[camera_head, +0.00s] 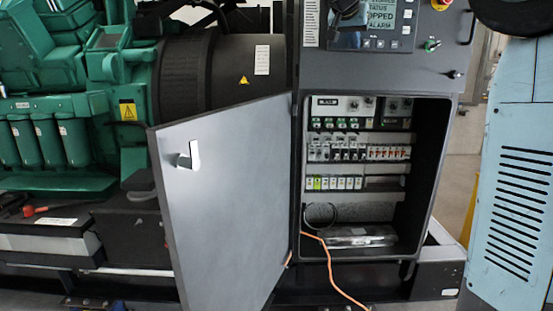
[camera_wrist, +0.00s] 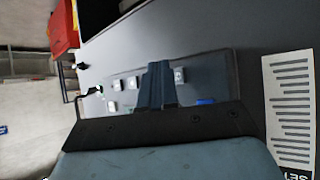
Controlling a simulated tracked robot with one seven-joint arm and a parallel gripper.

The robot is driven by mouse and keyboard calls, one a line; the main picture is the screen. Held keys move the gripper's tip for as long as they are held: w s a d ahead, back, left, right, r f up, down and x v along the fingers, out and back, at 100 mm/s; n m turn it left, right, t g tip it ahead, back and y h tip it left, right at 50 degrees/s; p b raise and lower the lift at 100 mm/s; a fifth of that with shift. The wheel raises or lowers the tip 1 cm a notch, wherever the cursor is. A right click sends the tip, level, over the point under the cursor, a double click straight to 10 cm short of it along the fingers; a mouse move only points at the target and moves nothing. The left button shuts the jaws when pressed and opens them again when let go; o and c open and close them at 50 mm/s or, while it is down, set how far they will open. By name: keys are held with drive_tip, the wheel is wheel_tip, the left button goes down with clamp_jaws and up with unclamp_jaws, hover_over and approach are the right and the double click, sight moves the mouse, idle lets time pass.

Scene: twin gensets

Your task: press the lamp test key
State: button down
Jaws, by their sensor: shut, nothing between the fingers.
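The control panel (camera_head: 385,62) is at the top of the head view, with a lit screen (camera_head: 381,15) showing partly readable status text. Small keys (camera_head: 380,43) sit below and beside the screen; their markings are too small to read, so I cannot tell which is the lamp test key. My gripper (camera_wrist: 158,85) shows in the wrist view, fingers shut and empty, in front of the panel face. Pale square keys (camera_wrist: 179,75) show on both sides of the fingers, which hide part of the key area. I cannot tell whether the fingertips touch the panel.
Below the panel, an open cabinet (camera_head: 438,130) holds rows of breakers. Its grey door (camera_head: 225,210) swings out left. An orange cable (camera_head: 340,280) hangs from it. A green engine (camera_head: 60,90) is at the left.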

drive_tip(key=shift+w, duration=0.1)
idle(0.3)
drive_tip(key=shift+w, duration=0.3)
drive_tip(key=shift+w, duration=0.45)
idle(0.9)
drive_tip(key=shift+s, duration=0.9)
drive_tip(key=s, duration=0.6)
idle(0.5)
idle(0.4)
